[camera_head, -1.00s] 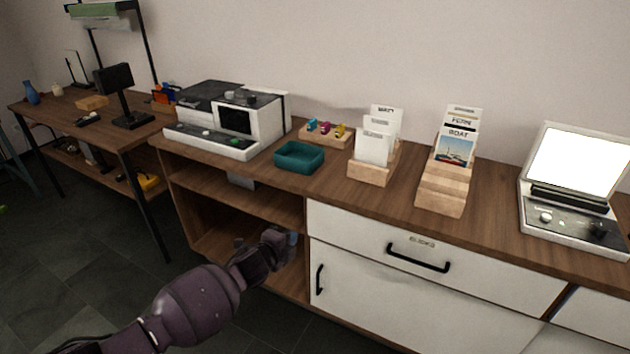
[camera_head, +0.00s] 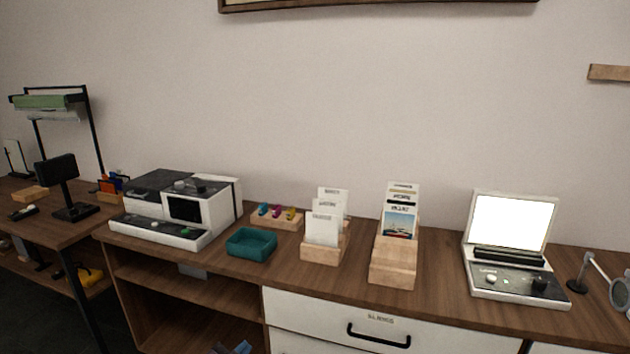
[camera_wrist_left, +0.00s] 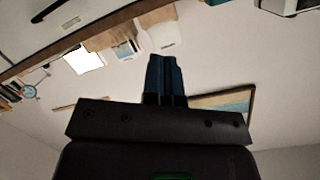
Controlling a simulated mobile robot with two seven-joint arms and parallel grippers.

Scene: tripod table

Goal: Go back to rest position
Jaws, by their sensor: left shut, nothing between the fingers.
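My left gripper (camera_head: 232,348) shows only as fingertips at the bottom edge of the head view, in front of the open shelf and below the counter. In the left wrist view the same gripper (camera_wrist_left: 166,75) has its two blue-grey fingers pressed together with nothing between them. The wrist view is upside down, with the counter's things at the top and the wall behind the fingers. The gripper touches nothing that I can see. My right gripper is not in either view.
The wooden counter (camera_head: 345,288) carries a printer-like machine (camera_head: 178,208), a teal tray (camera_head: 251,244), two wooden card holders (camera_head: 325,245) (camera_head: 394,265) and a lit-screen device (camera_head: 512,240). Below are an open shelf (camera_head: 185,292) and a white drawer (camera_head: 300,312). A desk (camera_head: 40,228) stands at left.

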